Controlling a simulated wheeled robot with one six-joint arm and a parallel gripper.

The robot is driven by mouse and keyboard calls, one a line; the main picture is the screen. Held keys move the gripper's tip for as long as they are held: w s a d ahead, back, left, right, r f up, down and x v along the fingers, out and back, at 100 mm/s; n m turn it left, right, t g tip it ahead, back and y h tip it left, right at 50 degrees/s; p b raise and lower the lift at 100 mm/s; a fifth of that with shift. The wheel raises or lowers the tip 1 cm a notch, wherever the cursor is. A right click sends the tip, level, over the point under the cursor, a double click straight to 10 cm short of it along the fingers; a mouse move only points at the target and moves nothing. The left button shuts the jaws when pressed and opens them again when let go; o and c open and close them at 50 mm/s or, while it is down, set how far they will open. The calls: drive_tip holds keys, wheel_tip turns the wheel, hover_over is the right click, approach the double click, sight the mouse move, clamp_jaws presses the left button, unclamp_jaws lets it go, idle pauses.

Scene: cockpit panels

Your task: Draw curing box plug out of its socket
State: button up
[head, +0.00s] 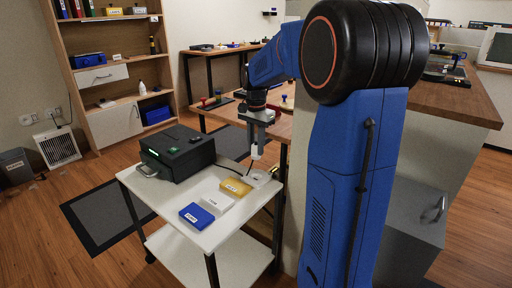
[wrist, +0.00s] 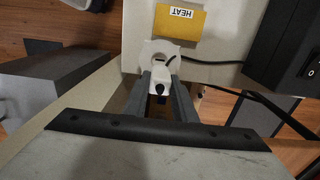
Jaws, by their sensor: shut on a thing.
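The curing box (head: 177,152), a dark case with a small green light, stands on the white cart. My gripper (head: 257,153) points down over the cart's far right corner. In the wrist view its two grey fingers (wrist: 164,100) are shut on the plug (wrist: 160,88), a small white and black piece partly hidden between them. The pale socket block (head: 259,178) sits below the fingertips in the head view, with a visible gap. The socket also shows in the wrist view (wrist: 152,50). A black cable (wrist: 210,62) runs from near the plug towards a dark case.
On the cart top (head: 165,192), a yellow HEAT block (head: 236,187), a white block (head: 217,202) and a blue block (head: 197,215) lie near the socket. A wooden table (head: 280,122) stands close behind the cart. A wooden-topped counter (head: 455,93) is at the right.

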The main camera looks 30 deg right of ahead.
drive_tip(key=shift+r, duration=0.15)
drive_tip(key=shift+r, duration=1.25)
